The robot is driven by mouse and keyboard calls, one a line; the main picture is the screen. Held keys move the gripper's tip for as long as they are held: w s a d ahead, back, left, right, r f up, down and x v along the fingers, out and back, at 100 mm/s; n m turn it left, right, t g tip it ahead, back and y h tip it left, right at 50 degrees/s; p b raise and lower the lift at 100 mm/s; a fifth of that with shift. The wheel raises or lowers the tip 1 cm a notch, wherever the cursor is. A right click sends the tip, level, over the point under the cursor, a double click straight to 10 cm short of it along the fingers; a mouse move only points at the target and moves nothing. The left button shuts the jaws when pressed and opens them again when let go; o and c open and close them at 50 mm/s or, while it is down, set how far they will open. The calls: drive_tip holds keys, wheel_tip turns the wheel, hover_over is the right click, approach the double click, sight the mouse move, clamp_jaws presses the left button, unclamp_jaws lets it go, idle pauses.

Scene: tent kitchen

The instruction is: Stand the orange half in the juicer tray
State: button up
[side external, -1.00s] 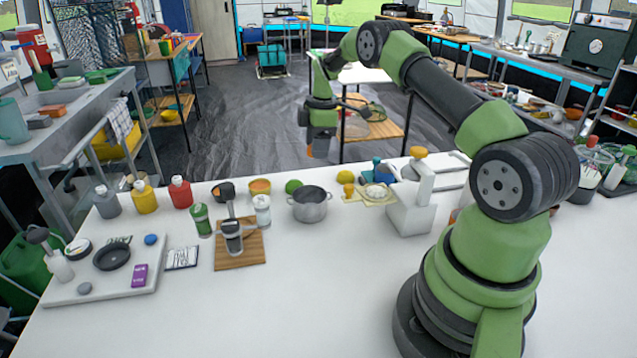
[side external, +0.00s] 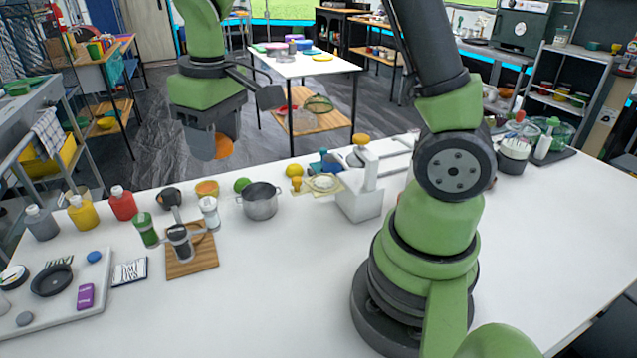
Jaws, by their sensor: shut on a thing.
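My gripper (side external: 211,134) hangs in the air at the upper left, fingers down, beyond the white counter's back edge in the picture. It is shut on the orange half (side external: 221,147), which shows as an orange-brown piece between and below the fingers; they hide part of it. A white stand with an upright post (side external: 362,198), seemingly the juicer, stands on the counter to the right of my gripper and lower in the picture. An orange-yellow piece (side external: 361,139) shows at its top. I cannot clearly make out its tray.
A steel pot (side external: 260,203), a green lime (side external: 242,185) and a yellow lemon (side external: 294,170) stand left of the white stand. A wooden board (side external: 193,259) holds a dark-topped device. Red, yellow and grey bottles (side external: 122,204) line the left. The front middle of the counter is clear.

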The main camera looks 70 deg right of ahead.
idle(0.4)
drive_tip(key=s+d+f+m, duration=0.2)
drive_tip(key=s+d+f, duration=0.2)
drive_tip(key=d, duration=0.5)
drive_tip(key=m, duration=0.3)
hover_over(323, 184)
wheel_tip(323, 184, down, 2)
drive_tip(key=shift+s+f, duration=0.1)
drive_tip(key=shift+f, duration=3)
drive_tip(key=shift+f, duration=0.4)
drive_tip(key=o, duration=0.4)
drive_tip(key=shift+o, duration=0.2)
drive_tip(key=shift+r, duration=0.1)
